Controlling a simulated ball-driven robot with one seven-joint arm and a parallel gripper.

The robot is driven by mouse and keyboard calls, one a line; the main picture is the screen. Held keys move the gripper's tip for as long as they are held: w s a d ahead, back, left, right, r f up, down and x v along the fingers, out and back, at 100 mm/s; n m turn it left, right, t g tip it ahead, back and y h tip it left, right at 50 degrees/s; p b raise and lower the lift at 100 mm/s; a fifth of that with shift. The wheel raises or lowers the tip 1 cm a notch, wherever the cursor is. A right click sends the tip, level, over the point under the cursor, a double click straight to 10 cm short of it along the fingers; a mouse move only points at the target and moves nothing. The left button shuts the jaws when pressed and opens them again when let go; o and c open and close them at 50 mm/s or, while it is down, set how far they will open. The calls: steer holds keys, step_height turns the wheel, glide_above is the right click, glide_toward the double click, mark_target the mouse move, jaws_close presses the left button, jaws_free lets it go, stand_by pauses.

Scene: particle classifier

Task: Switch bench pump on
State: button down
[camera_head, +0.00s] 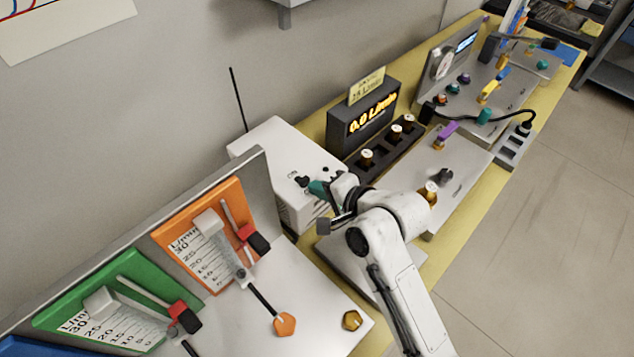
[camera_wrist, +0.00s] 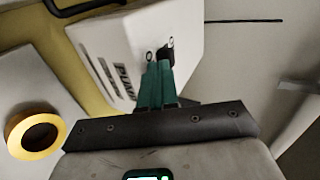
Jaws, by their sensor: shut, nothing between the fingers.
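The bench pump (camera_head: 275,145) is a white box against the wall, left of the display, with an "ON" mark on its top. It also shows in the wrist view, marked "PUMP" (camera_wrist: 105,45). A small black switch (camera_head: 303,181) sits on its top near the front; in the wrist view a black switch part (camera_wrist: 168,46) shows just past my fingertips. My gripper (camera_head: 316,187) has teal fingers, shut and empty, close beside the switch. It also shows in the wrist view (camera_wrist: 159,66). I cannot tell whether the fingertips touch the switch.
A dark display (camera_head: 372,115) reads 0.0 L/min. Before it is a black rack (camera_head: 385,153) with several vials. Orange (camera_head: 231,196) and green (camera_head: 75,316) flow-meter panels stand at the left. An amber ring (camera_wrist: 36,133) is at the left in the wrist view.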

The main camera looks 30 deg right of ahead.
steer(key=shift+w+a, duration=0.15)
steer(key=shift+w, duration=0.3)
